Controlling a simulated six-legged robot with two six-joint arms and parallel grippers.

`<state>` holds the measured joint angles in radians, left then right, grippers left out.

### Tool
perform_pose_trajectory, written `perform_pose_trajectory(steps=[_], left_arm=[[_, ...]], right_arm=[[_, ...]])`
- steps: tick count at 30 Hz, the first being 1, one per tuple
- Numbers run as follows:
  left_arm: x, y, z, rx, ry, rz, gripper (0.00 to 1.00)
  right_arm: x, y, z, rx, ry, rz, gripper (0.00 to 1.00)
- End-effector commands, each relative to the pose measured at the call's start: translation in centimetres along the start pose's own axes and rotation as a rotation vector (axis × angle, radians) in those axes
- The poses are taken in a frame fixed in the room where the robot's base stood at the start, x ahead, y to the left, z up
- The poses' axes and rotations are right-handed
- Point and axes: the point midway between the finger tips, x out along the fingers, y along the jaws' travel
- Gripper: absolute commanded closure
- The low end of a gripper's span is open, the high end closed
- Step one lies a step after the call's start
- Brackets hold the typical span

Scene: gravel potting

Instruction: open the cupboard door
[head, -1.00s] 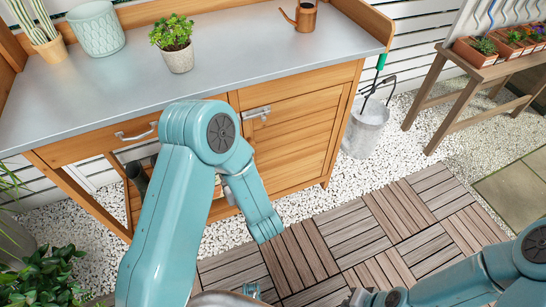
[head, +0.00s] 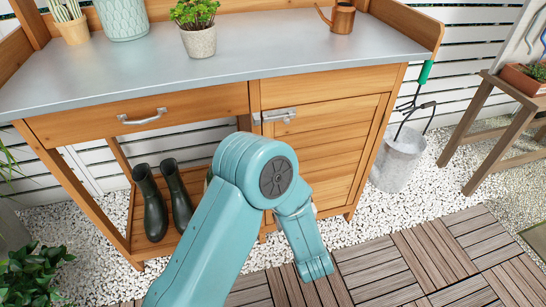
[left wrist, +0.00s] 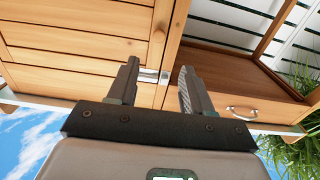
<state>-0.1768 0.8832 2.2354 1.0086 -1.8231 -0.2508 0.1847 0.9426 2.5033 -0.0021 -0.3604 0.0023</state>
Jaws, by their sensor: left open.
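The wooden cupboard door (head: 322,150) is shut, below the right part of the bench top. Its metal latch handle (head: 275,116) is at the door's upper left. My left arm stands in front of the cupboard in the head view, and its gripper is not visible there. In the left wrist view, which is turned over, my left gripper (left wrist: 156,84) is open and empty. The latch (left wrist: 152,76) shows between its two fingers, seemingly beyond the tips. The cupboard door (left wrist: 75,60) fills the left of that view. My right gripper is not in view.
A drawer with a metal handle (head: 142,117) is left of the cupboard, with dark boots (head: 155,210) on the shelf below. A metal bucket (head: 398,160) with tools stands right of the cupboard. Wooden decking (head: 440,245) and gravel in front are clear.

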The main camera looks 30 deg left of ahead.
Motion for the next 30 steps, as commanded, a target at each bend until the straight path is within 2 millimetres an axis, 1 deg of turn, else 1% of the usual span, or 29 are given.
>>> perform_pose_trajectory(steps=[1, 3, 9, 12, 15, 18, 21, 29, 30], left_arm=[[1.3, -0.1, 0.2, -0.003, 0.001, -0.006, 0.5], [3.0, -0.1, 0.2, -0.003, 0.002, -0.006, 0.5], [7.8, 0.2, 0.2, -0.001, 0.003, -0.002, 0.5], [9.7, 0.3, 0.2, -0.001, 0.003, -0.001, 0.5], [11.2, 0.3, 0.2, -0.001, 0.002, 0.001, 0.5], [12.1, 0.4, 0.1, 0.0, 0.001, 0.002, 0.5], [12.6, 0.4, 0.1, 0.001, 0.0, 0.004, 0.5], [12.7, 0.4, 0.0, 0.001, 0.0, 0.004, 0.5], [12.7, 0.4, 0.0, 0.001, 0.0, 0.004, 0.63]], right_arm=[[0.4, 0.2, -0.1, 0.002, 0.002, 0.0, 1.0], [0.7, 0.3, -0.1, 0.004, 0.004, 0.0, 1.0], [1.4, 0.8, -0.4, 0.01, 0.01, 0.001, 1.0], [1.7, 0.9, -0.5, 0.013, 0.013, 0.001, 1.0], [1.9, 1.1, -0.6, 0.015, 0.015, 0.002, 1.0], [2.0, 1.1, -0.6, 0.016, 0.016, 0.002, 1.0], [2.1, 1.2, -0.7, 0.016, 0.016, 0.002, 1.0], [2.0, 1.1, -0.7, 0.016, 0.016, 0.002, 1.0], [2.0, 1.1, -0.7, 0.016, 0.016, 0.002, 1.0]])
